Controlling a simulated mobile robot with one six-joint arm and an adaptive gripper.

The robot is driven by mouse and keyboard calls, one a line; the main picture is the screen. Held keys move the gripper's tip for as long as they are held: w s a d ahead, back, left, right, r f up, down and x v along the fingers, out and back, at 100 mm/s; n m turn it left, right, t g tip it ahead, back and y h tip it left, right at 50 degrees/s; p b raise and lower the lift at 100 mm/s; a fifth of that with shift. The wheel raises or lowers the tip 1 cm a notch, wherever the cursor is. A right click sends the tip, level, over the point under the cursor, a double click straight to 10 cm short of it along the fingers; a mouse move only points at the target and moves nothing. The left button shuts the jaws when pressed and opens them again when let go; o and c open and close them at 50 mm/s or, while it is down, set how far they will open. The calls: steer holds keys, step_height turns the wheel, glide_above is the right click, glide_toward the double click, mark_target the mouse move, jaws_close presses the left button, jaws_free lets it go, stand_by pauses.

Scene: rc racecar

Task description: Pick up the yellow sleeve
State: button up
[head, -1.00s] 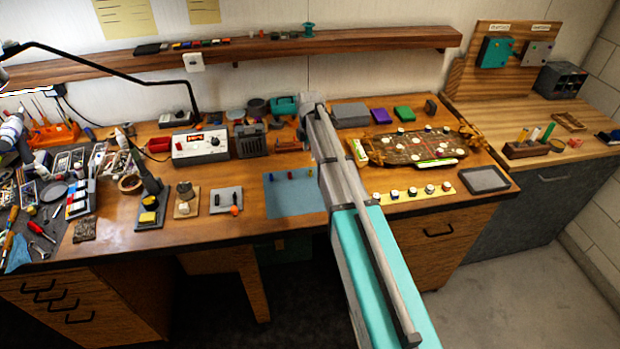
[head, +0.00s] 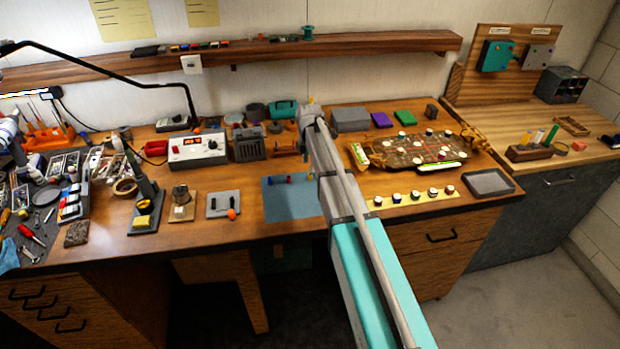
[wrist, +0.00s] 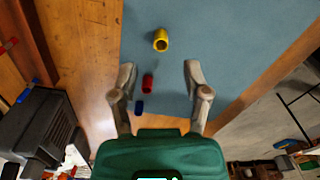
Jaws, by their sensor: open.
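The yellow sleeve (wrist: 161,40) is a small hollow cylinder on the blue-grey mat (wrist: 215,35) in the wrist view. My gripper (wrist: 160,67) is open and empty, its two fingers spread wide. The yellow sleeve appears just beyond the fingertips, roughly centred between them. A red sleeve (wrist: 148,84) and a blue sleeve (wrist: 139,108) show nearer the palm, between the fingers in the picture. In the head view the mat (head: 290,203) lies on the bench, partly hidden by my arm, with the small coloured sleeves along its upper part.
A grey power supply (head: 197,148) and a dark grey box (head: 249,146) stand behind and left of the mat. The mat's lower part is clear.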

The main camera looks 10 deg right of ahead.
mark_target(310, 179)
steer(key=shift+f, duration=0.15)
steer(key=f+b, duration=0.5)
steer(key=shift+d, duration=0.2)
stand_by(0.7)
steer(key=c, duration=0.7)
